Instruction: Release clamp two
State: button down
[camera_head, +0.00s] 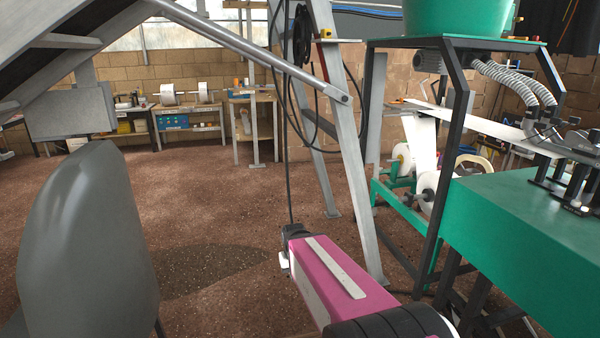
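At the right edge, black and silver clamp-like fittings (575,195) sit on top of the green machine bench (510,228). They are small, crowded together and partly cut off by the picture edge, so I cannot tell which one is clamp two or whether it is closed. A pale paper strip (490,127) runs toward these fittings from the left. My pink arm link reaches up from the bottom middle, left of the green bench and apart from the fittings. My gripper does not show in this view.
A dark metal frame (452,150) carrying a green hopper (458,18) stands left of the bench. A leaning grey post (345,150) rises behind my arm. Brown floor (215,210) is open between chair and post.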

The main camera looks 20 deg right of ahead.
aim_at(576, 121)
jog(key=z, duration=1.9)
